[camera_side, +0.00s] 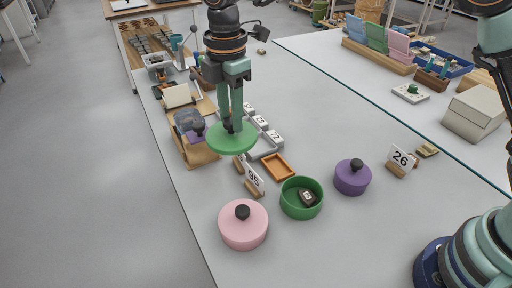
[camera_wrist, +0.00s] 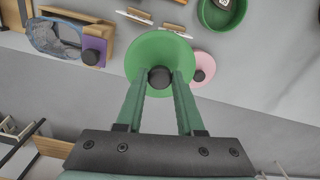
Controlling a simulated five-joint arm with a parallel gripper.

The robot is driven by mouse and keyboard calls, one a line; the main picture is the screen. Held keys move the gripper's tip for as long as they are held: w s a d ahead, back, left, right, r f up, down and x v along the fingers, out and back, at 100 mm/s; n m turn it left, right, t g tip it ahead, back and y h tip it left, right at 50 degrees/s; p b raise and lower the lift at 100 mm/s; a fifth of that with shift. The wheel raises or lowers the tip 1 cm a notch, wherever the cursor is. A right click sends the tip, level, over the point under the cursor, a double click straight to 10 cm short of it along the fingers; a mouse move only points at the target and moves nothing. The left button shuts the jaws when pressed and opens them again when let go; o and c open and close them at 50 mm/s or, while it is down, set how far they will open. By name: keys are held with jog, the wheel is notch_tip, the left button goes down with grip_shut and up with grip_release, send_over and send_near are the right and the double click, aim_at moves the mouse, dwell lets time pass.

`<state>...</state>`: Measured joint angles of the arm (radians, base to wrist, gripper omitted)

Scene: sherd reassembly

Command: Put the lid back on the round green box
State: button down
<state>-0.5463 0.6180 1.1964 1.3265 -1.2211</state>
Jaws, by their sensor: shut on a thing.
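My gripper (camera_side: 232,127) is shut on the dark knob of the green lid (camera_side: 232,140) and holds the lid in the air, roughly level. In the wrist view the gripper (camera_wrist: 160,78) has the knob between its fingertips, with the green lid (camera_wrist: 157,48) spread out beyond. The round green box (camera_side: 302,205) stands open on the table, to the right of and nearer the camera than the lid, with a small dark piece (camera_side: 307,197) bearing a pale mark inside. The box also shows at the top of the wrist view (camera_wrist: 206,14). Lid and box are apart.
A pink round box (camera_side: 243,228) with a dark knob stands left of the green box, and a purple one (camera_side: 352,178) stands right. Number cards 95 (camera_side: 254,179) and 26 (camera_side: 402,159) stand nearby. An orange tray (camera_side: 278,167) lies behind the green box. A wooden holder (camera_side: 197,152) is at left.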

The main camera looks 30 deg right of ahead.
jog(key=s+d+f, duration=0.6)
jog(key=s+d, duration=0.5)
jog(key=d, duration=0.1)
jog(key=shift+a+f, duration=0.2)
jog(key=shift+f, duration=3.15)
jog(key=shift+f, duration=0.2)
jog(key=shift+w, duration=0.1)
grip_release()
jog(key=shift+r, duration=0.15)
notch_tip(320, 180, up, 7)
dwell(0.6)
jog(key=shift+c, duration=0.3)
